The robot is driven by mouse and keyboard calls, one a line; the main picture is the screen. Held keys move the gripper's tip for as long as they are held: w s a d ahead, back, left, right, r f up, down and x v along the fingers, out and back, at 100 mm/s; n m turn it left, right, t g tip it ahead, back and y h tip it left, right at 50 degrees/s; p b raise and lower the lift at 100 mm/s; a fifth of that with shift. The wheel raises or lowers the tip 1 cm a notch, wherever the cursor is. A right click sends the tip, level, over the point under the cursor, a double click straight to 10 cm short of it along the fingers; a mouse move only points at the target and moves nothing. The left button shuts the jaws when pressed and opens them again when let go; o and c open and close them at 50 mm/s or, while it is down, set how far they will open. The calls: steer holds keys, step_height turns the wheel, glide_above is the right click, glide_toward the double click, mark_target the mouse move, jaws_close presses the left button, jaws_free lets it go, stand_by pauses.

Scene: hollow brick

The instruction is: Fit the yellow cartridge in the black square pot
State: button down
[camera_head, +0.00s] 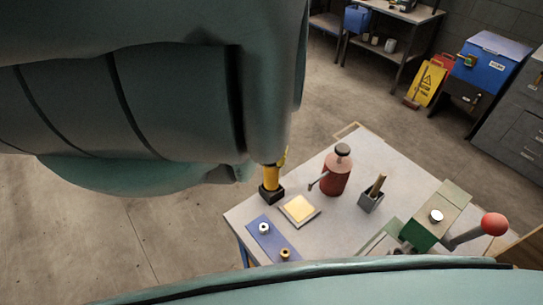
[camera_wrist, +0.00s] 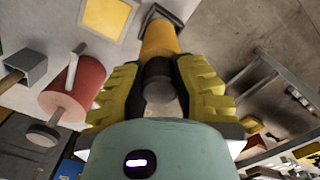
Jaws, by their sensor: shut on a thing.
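The yellow cartridge (camera_head: 271,176) stands roughly upright at the black square pot (camera_head: 271,194), near the table's far left edge. In the wrist view the cartridge (camera_wrist: 160,40) runs from between my fingers to the pot (camera_wrist: 166,14). Its far end meets the pot's opening; how deep it sits inside is hidden. My gripper (camera_wrist: 162,68) is shut on the cartridge's dark near end, one yellow-padded finger on each side. In the head view my arm hides most of the gripper.
A tray with a yellow pad (camera_head: 299,209) lies close to the pot. A red can (camera_head: 336,174), a grey holder (camera_head: 371,200) and a green press (camera_head: 432,222) with a red-ball lever stand further right. A blue plate (camera_head: 272,240) with two small rings lies in front.

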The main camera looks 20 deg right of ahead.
steer(key=shift+w+r, duration=0.1)
steer(key=shift+r, duration=0.05)
steer(key=shift+w+d+f+b, duration=0.1)
steer(key=shift+f+b, duration=0.35)
stand_by(0.4)
steer(key=shift+f+b, duration=2.35)
steer(key=shift+f, duration=0.45)
stand_by(0.7)
steer(key=c, duration=0.8)
jaws_free()
steer(key=shift+r, duration=0.2)
steer(key=shift+w+d+r, duration=0.1)
steer(key=shift+w+r, duration=0.05)
steer(key=shift+r, duration=2.45)
steer(key=shift+w+r, duration=0.1)
steer(key=shift+r, duration=3.15)
steer(key=shift+s, duration=0.1)
